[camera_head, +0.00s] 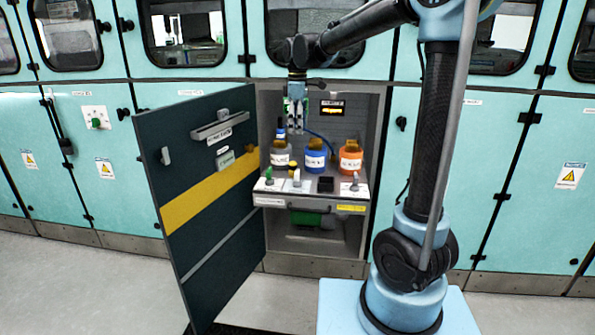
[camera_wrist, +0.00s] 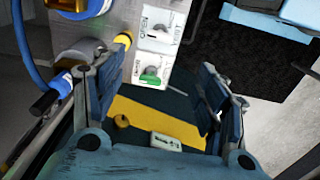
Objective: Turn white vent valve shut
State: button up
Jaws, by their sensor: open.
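The open cabinet has a light sloped panel (camera_head: 326,198) with small valves in front of the bottles. A small valve with a pale handle and green parts (camera_head: 268,175) sits at the panel's left end. It appears between my fingers in the wrist view (camera_wrist: 150,75). I cannot tell for certain which is the white vent valve. My gripper (camera_head: 296,122) is open, empty and pointing down inside the cabinet, above the bottles and panel.
A grey bottle (camera_head: 280,157), a blue bottle (camera_head: 315,158) and an orange bottle (camera_head: 350,160) stand behind the panel. A blue hose (camera_wrist: 28,50) runs beside the gripper. The dark open door (camera_head: 195,225) with a yellow stripe bounds the left side.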

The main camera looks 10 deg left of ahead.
aim_at(297, 171)
notch_tip(297, 171, down, 17)
jog(key=shift+a+f, duration=0.1)
jog(key=shift+f, duration=0.1)
dwell(0.6)
jog(key=c, duration=1)
